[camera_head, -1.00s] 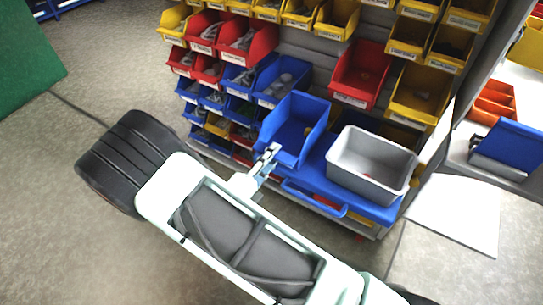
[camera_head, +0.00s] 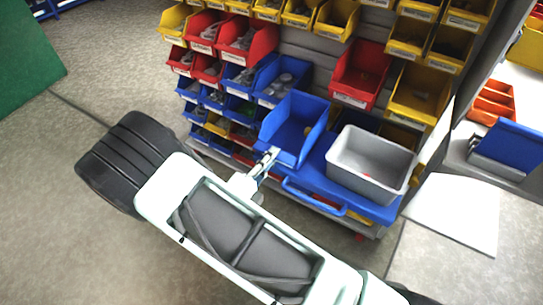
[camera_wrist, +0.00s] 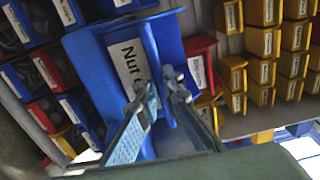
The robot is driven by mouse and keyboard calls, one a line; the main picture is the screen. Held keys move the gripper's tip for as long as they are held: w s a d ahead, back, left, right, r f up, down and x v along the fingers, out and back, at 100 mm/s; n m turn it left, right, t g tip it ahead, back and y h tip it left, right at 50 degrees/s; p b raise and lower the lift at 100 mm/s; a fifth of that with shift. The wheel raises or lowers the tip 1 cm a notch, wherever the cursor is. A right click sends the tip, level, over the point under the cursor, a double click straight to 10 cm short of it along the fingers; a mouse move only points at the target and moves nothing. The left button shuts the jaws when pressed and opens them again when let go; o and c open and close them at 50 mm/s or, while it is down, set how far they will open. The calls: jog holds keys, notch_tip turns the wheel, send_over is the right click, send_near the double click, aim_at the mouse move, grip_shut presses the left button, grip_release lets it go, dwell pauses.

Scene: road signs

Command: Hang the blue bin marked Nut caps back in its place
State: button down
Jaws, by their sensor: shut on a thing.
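The blue Nut caps bin (camera_head: 293,131) is in front of the rack, above the left part of a blue tray. In the wrist view its white label (camera_wrist: 128,66) reads "Nut" and the rest is hidden behind a finger. My gripper (camera_head: 268,158) is shut on the front of this bin, with the fingers (camera_wrist: 160,88) near the label's right end. The bin is tilted, and it looks empty inside. Whether its back touches the rack is hidden.
A grey bin (camera_head: 371,163) stands on the blue tray (camera_head: 316,196) just right of the held bin. Blue bins (camera_head: 281,82) hang close behind on the left, and a red bin (camera_head: 361,74) hangs behind on the right. Bare grey rack panel (camera_head: 308,52) shows between them.

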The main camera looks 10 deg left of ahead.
jog(key=shift+r, duration=0.2)
jog(key=shift+r+p, duration=1.35)
jog(key=shift+p, duration=0.35)
jog(key=p+v, duration=0.1)
jog(key=v, duration=1.1)
dwell(1.0)
